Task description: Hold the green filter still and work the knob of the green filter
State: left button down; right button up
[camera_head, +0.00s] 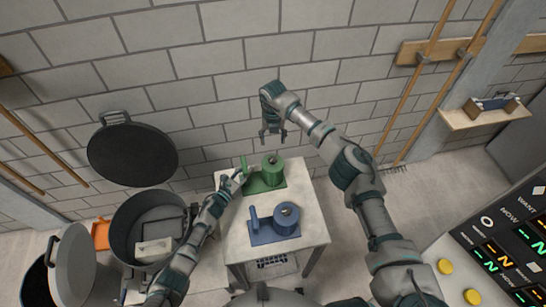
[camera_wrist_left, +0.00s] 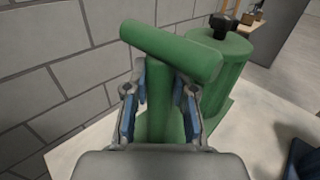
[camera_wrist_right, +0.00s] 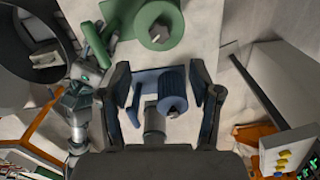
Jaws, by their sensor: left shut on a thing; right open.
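The green filter (camera_head: 266,178) stands on the white table's far half, with a round body, a T-shaped handle and a dark knob (camera_wrist_left: 221,25) on top of the body. My left gripper (camera_head: 239,177) is shut on the handle's upright post (camera_wrist_left: 160,100), just under its crossbar (camera_wrist_left: 172,50). My right gripper (camera_head: 272,138) is open and empty, held above the table, apart from the filter. In the right wrist view the green filter (camera_wrist_right: 140,22) lies at the top, beyond the open fingers (camera_wrist_right: 165,85), and its knob (camera_wrist_right: 158,33) shows uncovered.
A similar blue filter (camera_head: 275,231) stands on the table's (camera_head: 313,217) near half; in the right wrist view it appears between my fingers. A dark pot (camera_head: 130,220) and bins stand left. A brick wall (camera_head: 190,100) rises behind, and a control panel (camera_head: 510,240) is at right.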

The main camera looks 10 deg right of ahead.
aim_at(273, 159)
notch_tip(273, 159, down, 12)
jog(key=shift+r, duration=0.2)
jog(key=c, duration=1.1)
